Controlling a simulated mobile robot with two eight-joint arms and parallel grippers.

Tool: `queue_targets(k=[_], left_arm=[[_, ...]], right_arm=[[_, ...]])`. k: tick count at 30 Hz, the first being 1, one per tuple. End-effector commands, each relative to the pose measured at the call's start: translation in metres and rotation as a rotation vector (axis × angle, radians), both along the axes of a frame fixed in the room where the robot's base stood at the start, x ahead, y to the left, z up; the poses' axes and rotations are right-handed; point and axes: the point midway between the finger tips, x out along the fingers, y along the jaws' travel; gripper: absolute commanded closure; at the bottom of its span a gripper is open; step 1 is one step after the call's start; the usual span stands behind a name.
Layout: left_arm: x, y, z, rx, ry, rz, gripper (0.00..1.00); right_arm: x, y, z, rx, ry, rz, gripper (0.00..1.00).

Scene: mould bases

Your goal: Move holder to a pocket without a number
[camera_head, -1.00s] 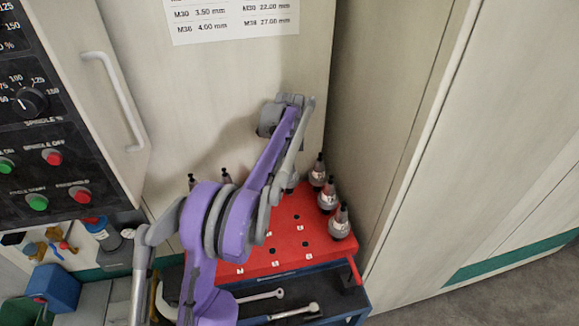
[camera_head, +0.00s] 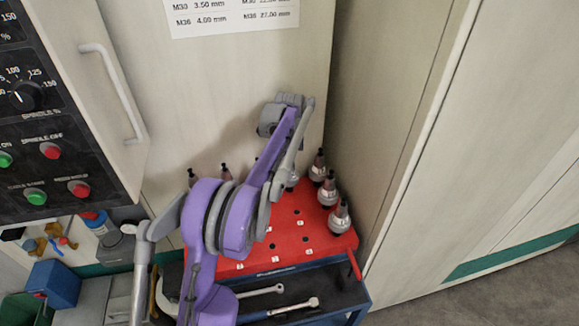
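A red tool board (camera_head: 315,240) on a trolley has dark round pockets, several with small white number labels near the front edge. Three metallic tool holders with black tops stand along its right side: a back one (camera_head: 319,164), a middle one (camera_head: 328,189) and a front one (camera_head: 339,217). The tops of two more holders (camera_head: 192,177) (camera_head: 226,172) show at the back left, and part of another shows beside my arm. My purple and grey arm crosses over the left half of the board and hides many pockets. No gripper fingers can be made out.
A blue trolley shelf under the board holds wrenches (camera_head: 292,308). A beige cabinet wall stands behind and a beige panel to the right. At left are a control panel (camera_head: 35,120), a door handle (camera_head: 115,95) and a blue box (camera_head: 54,283).

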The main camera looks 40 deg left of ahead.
Motion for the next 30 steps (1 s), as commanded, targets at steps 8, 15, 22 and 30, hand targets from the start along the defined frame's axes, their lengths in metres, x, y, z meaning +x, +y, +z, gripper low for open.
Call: queue_targets(k=[8,15,22,30], left_arm=[[0.0,0.0,0.0,-0.001,0.001,0.0,0.13],[0.0,0.0,0.0,-0.001,0.001,0.0,0.13],[0.0,0.0,0.032,0.0,0.0,0.0,0.13],[0.0,0.0,0.085,-0.001,0.001,0.0,0.13]], right_arm=[[0.0,0.0,0.0,0.0,0.0,0.0,0.5],[0.0,0.0,0.0,0.0,0.0,0.0,0.5],[0.001,0.0,0.003,0.0,-0.001,0.0,0.5],[0.002,0.0,0.009,0.0,-0.004,0.0,0.5]])
